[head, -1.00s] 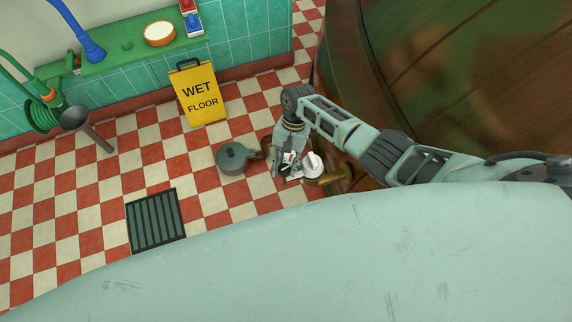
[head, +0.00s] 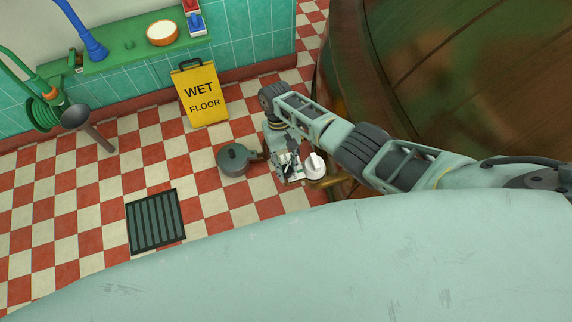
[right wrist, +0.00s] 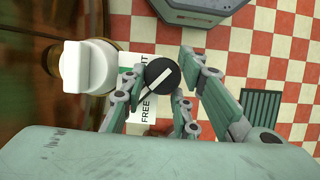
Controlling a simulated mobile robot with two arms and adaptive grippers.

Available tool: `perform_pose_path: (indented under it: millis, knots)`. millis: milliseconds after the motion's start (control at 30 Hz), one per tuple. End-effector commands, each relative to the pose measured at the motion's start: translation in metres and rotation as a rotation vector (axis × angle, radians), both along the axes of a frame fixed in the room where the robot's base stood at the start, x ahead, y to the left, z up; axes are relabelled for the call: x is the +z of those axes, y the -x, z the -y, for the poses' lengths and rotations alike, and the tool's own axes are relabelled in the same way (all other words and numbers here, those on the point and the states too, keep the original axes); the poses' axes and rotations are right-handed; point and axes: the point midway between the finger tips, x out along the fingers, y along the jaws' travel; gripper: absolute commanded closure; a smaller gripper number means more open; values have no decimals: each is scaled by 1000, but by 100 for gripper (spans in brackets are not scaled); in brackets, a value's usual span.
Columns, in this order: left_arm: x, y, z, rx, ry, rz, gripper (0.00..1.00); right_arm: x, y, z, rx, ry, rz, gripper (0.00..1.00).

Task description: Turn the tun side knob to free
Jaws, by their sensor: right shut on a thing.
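The side knob (right wrist: 162,75) is a round black dial with a white bar set at a slant, in the right wrist view. It sits on a white plate (right wrist: 147,112) lettered FREE on the near side; another word beside the knob is partly covered. My right gripper (right wrist: 164,70) has its fingers on either side of the knob and is shut on it. In the head view my right gripper (head: 290,167) is low beside the copper tun (head: 450,75), with the knob largely hidden by the fingers. My left gripper is not in view.
A white tap-like fitting (right wrist: 88,67) stands close beside the knob. A grey lidded pot (head: 233,159) is on the checkered floor left of the gripper. A yellow wet-floor sign (head: 200,93) and a floor drain (head: 156,221) are farther left.

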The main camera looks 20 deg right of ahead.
Motion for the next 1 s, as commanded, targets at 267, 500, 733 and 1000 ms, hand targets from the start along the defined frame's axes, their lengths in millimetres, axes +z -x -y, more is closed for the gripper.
perform_pose_path:
  millis: [267, 500, 733, 1000]
  knots:
    - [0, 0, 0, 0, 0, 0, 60, -3, 5, 10, 14, 21, -13, 98]
    - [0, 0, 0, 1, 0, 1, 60, -3, 5, 10, 14, 21, -13, 70]
    - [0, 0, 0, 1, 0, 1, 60, -3, 5, 8, 14, 17, -13, 59]
    - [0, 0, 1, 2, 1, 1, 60, -2, 3, 5, 14, 12, -8, 59]
